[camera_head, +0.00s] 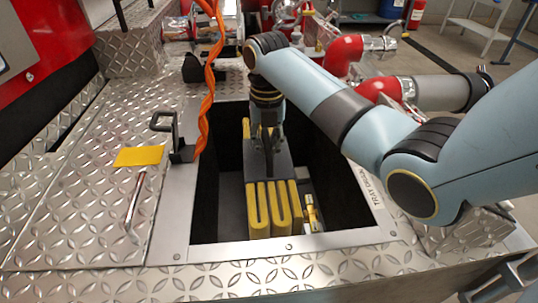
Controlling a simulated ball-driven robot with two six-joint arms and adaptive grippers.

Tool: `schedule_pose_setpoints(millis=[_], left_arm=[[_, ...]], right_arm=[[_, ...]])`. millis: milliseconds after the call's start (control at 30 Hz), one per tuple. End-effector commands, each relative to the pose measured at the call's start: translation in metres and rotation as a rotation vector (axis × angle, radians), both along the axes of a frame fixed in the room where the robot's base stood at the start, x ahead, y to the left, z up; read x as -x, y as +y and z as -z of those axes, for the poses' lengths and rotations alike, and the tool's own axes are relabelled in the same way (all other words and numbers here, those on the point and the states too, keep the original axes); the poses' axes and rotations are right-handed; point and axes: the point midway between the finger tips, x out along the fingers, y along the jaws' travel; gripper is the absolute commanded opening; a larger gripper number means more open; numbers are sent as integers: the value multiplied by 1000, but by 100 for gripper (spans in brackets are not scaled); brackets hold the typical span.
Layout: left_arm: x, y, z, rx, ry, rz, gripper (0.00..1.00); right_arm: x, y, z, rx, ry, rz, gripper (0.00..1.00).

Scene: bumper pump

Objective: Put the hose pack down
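The hose pack (271,210) is a grey block with yellow folded hose at its front end. It is within the dark well of the tray (372,190) marked "TRAY DRAIN" in the deck. My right gripper (268,148) points down onto its grey top and appears shut on it. The fingertips are dark against the pack and partly hidden. I cannot tell whether the pack's underside touches the well floor. My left gripper is not in view.
A small yellow and silver fitting (312,214) stands right of the pack in the well. A black handle bracket (178,140), an orange coiled cable (206,85), a yellow plate (139,156) and a silver bar (134,205) are left of it. Red and chrome fittings (345,52) stand behind.

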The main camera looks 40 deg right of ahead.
Motion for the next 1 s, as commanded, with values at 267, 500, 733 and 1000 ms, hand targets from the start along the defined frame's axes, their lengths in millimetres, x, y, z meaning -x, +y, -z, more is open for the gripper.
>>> schedule_pose_setpoints(millis=[267, 500, 733, 1000], left_arm=[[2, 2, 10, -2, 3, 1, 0], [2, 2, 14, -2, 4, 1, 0], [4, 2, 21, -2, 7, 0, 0], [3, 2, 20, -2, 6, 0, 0]], right_arm=[[-1, 0, 38, 1, -4, 0, 0], [-1, 0, 54, 2, -3, -1, 0], [-2, 0, 79, 1, -4, -1, 0], [-2, 0, 78, 2, -5, -1, 0]])
